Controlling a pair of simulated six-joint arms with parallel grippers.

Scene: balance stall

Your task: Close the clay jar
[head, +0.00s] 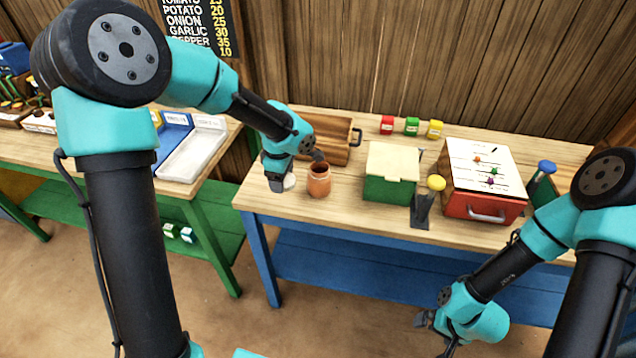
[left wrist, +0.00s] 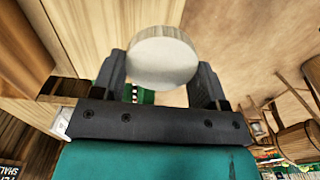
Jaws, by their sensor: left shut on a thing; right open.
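The clay jar (head: 319,182) stands upright on the wooden table, and its dark mouth shows uncovered in the head view. My left gripper (head: 290,174) is just left of the jar, near its rim. It is shut on a pale round lid (head: 289,182), held beside the jar and apart from its mouth. In the left wrist view the lid (left wrist: 163,60) shows as a whitish disc between the two dark fingers. The jar cannot be made out in that view. My right gripper (head: 428,320) is open and empty, low in front of the table.
A wooden tray (head: 336,152) lies behind the jar. A green box (head: 388,190) with a cream lid stands to its right, then a yellow-knobbed stand (head: 423,212) and a red drawer box (head: 468,206). Small packets (head: 411,127) stand at the back. The table's front edge is close.

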